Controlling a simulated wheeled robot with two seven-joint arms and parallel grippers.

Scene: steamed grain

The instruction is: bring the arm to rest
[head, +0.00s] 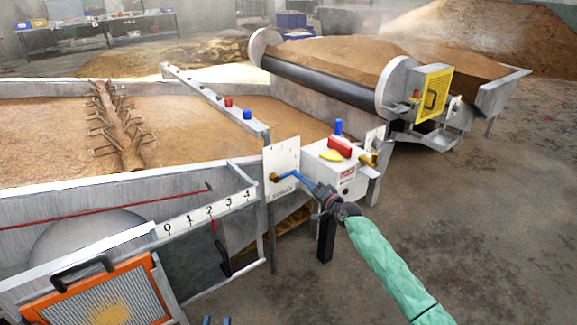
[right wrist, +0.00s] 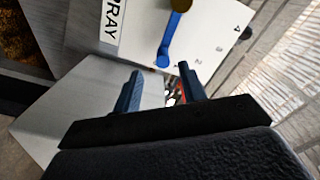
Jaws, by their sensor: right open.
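My right gripper (head: 314,188) is at the end of the green-sleeved arm, close to a blue lever (head: 288,175) on a white panel (head: 283,157). In the right wrist view its two blue fingers (right wrist: 160,70) are apart with nothing held between them. The blue lever (right wrist: 175,35) with its brass pivot shows just beyond the fingertips, on the panel marked SPRAY (right wrist: 115,25). I cannot tell whether a finger touches it. Of my left gripper (head: 216,320), only two blue fingertips show at the bottom edge, apart and with nothing seen between them.
A white control box (head: 335,178) with red, blue and yellow parts stands just behind the right gripper. The grain trough (head: 200,130) lies at left, with an orange-framed grille (head: 105,295) in front. A roller (head: 320,82) is behind. Floor (head: 480,220) at right is clear.

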